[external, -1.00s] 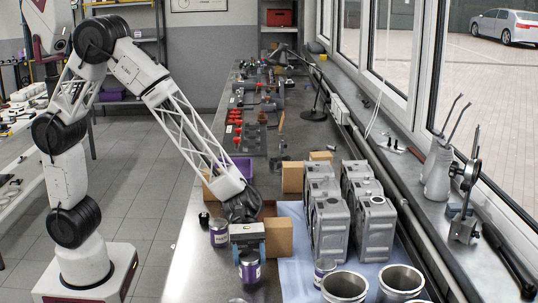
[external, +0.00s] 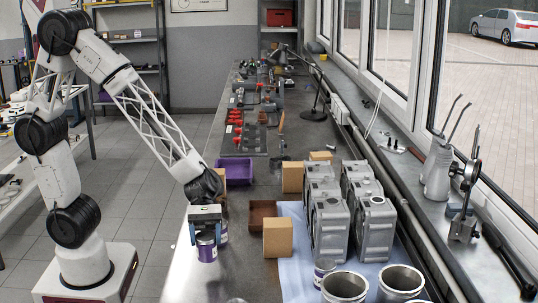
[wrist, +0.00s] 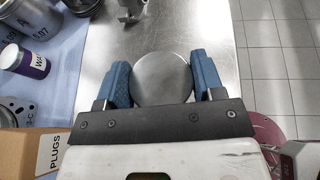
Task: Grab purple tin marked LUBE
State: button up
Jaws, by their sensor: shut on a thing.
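My gripper (external: 206,228) is shut on a purple tin (external: 207,248) with a white label, near the left edge of the steel bench. In the wrist view the tin's round silver lid (wrist: 162,78) sits between the two blue fingers of my gripper (wrist: 161,70). The label on the held tin is too small to read. Another purple tin (external: 324,270) stands on the blue cloth; in the wrist view this tin (wrist: 38,65) shows a label starting "WA".
A cardboard box (external: 278,238), marked PLUGS in the wrist view, stands right of my gripper. Grey engine blocks (external: 328,225) and metal cylinders (external: 344,287) stand farther right. A purple bin (external: 236,171) is behind. The front bench surface (external: 240,275) is mostly clear.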

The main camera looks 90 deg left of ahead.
jog(key=shift+s+a+r, duration=0.1)
jog(key=shift+s+a, duration=0.2)
jog(key=shift+s, duration=0.4)
jog(key=shift+s+a+r, duration=0.1)
jog(key=shift+s+a, duration=0.2)
jog(key=shift+s, duration=0.35)
